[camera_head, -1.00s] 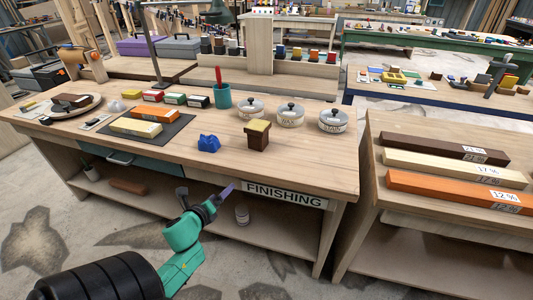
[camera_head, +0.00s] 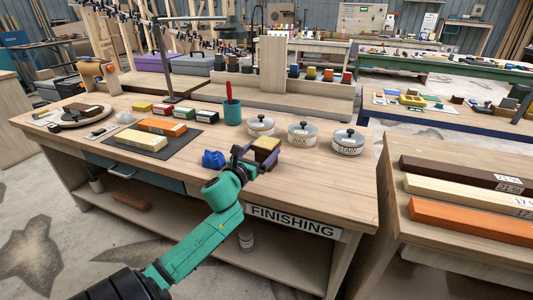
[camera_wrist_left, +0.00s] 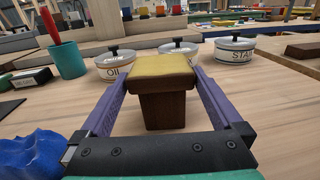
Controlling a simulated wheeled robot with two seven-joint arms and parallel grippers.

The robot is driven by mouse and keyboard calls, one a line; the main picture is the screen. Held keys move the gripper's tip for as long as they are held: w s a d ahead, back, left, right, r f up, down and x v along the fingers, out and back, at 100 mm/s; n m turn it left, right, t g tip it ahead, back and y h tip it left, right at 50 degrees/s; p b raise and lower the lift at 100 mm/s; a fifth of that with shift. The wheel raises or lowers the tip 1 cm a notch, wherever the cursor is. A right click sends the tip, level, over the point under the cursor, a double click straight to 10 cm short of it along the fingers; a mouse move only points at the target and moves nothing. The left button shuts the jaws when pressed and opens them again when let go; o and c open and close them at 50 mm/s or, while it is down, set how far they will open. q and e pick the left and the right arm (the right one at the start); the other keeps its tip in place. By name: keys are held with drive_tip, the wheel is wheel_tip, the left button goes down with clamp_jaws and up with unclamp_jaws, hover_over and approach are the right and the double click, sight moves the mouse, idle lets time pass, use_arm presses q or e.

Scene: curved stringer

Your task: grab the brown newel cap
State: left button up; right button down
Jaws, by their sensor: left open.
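The brown newel cap (camera_wrist_left: 163,108) stands upright on the finishing bench, with a yellowish top and a narrower dark brown body below. In the head view the newel cap (camera_head: 266,146) is partly hidden by my left gripper (camera_head: 256,156). In the left wrist view my left gripper (camera_wrist_left: 163,100) is open, its two purple fingers on either side of the cap. Small gaps seem to show beside the cap's body; whether a finger touches the wider top I cannot tell. My right gripper is not in view.
A blue lump (camera_head: 213,159) sits just left of the cap. Three lidded tins (camera_head: 302,134) and a teal cup (camera_head: 232,112) stand behind it. A dark mat (camera_head: 150,141) with blocks lies further left. The bench front right of the cap is clear.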

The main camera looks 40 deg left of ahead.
use_arm(q)
drive_tip(key=x, duration=0.3)
drive_tip(key=shift+w, duration=0.15)
drive_tip(key=c, duration=1.2)
